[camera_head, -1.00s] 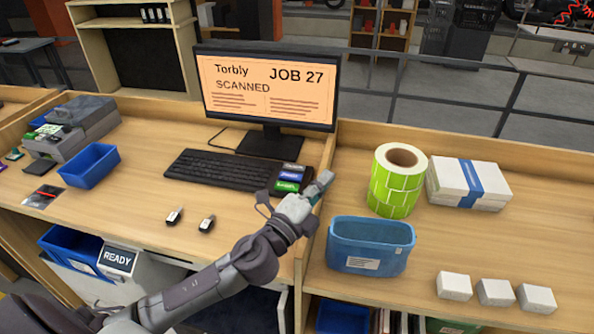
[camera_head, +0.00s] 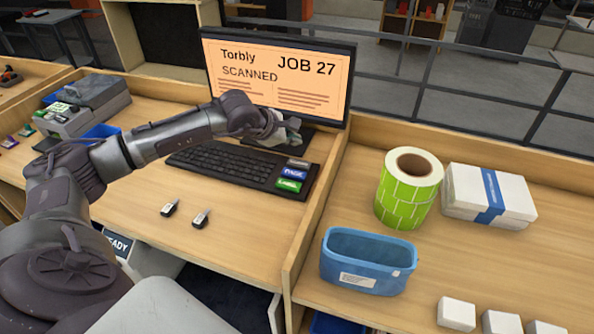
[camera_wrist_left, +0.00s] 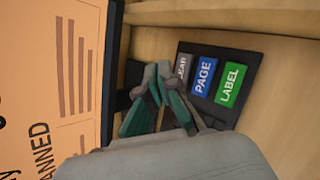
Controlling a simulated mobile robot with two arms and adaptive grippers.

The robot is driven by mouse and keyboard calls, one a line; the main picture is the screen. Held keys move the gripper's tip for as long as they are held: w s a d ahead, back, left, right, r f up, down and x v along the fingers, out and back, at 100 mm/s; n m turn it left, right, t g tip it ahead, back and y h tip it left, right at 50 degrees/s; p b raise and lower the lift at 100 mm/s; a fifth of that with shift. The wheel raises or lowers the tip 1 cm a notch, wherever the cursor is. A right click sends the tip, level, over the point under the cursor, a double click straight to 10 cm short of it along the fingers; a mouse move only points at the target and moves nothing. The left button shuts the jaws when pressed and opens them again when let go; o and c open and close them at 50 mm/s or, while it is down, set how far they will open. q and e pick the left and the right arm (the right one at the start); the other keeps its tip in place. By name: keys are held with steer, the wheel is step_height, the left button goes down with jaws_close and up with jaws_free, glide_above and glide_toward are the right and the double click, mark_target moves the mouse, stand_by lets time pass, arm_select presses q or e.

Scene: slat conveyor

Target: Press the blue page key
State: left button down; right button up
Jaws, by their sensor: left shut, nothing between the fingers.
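The blue PAGE key (camera_head: 293,173) sits on the black key pad at the right end of the keyboard. It lies between a grey key (camera_head: 298,162) and the green LABEL key (camera_head: 289,184). In the left wrist view the blue key (camera_wrist_left: 203,76) shows clearly, to the right of the fingers. My left gripper (camera_head: 290,127) is in front of the monitor's lower edge, above and behind the keys. In the left wrist view its fingers (camera_wrist_left: 158,112) are shut and empty, apart from the blue key. My right gripper is not in view.
The monitor (camera_head: 278,77) reading JOB 27 SCANNED stands close behind my left gripper. The keyboard (camera_head: 220,166) lies below my left forearm. A wooden divider (camera_head: 316,216) rises right of the keys. A blue bin (camera_head: 368,262) and green label roll (camera_head: 409,190) stand beyond it.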

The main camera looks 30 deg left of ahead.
mark_target(293, 174)
arm_select(q)
steer(key=shift+s+a, duration=0.1)
steer(key=shift+a, duration=0.05)
step_height(293, 174, down, 8)
steer(key=b, duration=0.3)
steer(key=shift+r, duration=0.1)
steer(key=shift+f+b, duration=0.55)
steer(key=shift+b, duration=0.35)
stand_by(0.9)
steer(key=shift+f+b, duration=0.35)
steer(key=shift+b, duration=0.35)
